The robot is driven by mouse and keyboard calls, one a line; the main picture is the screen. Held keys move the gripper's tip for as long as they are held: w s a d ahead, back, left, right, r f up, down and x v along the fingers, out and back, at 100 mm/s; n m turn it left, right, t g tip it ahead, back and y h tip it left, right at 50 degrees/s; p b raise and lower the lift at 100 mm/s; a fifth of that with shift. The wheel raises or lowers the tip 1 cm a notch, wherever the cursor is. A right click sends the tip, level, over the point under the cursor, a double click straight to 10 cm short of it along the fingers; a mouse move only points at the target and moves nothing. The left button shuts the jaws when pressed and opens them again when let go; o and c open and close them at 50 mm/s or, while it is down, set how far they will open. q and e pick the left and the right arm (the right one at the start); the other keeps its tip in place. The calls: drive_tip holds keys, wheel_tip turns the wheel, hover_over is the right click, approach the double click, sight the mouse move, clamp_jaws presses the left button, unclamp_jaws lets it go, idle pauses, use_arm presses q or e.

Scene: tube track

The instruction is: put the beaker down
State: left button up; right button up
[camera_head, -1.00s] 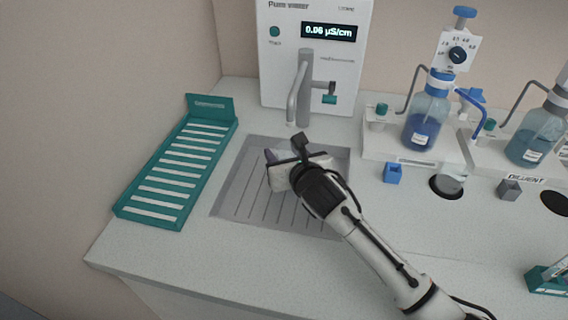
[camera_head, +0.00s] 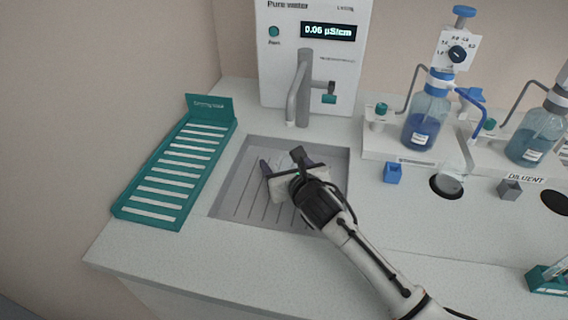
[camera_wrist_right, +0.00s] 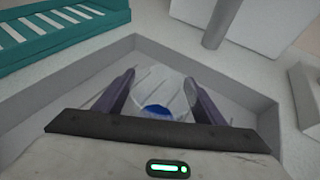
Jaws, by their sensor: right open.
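A clear round beaker (camera_wrist_right: 160,88) with a little blue at its bottom stands in the grey recessed drain tray (camera_head: 232,198) under the tap. My right gripper (camera_wrist_right: 158,84) is open, with one dark finger on each side of the beaker. In the head view my right gripper (camera_head: 283,168) is over the tray, and its body hides most of the beaker. I cannot tell whether either finger still touches the glass. My left gripper is not in view.
A white water unit (camera_head: 330,80) with a grey tap (camera_head: 304,95) stands behind the tray. A teal rack (camera_head: 150,215) lies to the left. Dispenser bottles (camera_head: 425,125) and a glass vessel (camera_head: 450,183) in a dark ring stand to the right.

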drive_tip(key=shift+r, duration=0.2)
drive_tip(key=p+v, duration=0.1)
drive_tip(key=v, duration=1.1)
drive_tip(key=shift+f, duration=0.1)
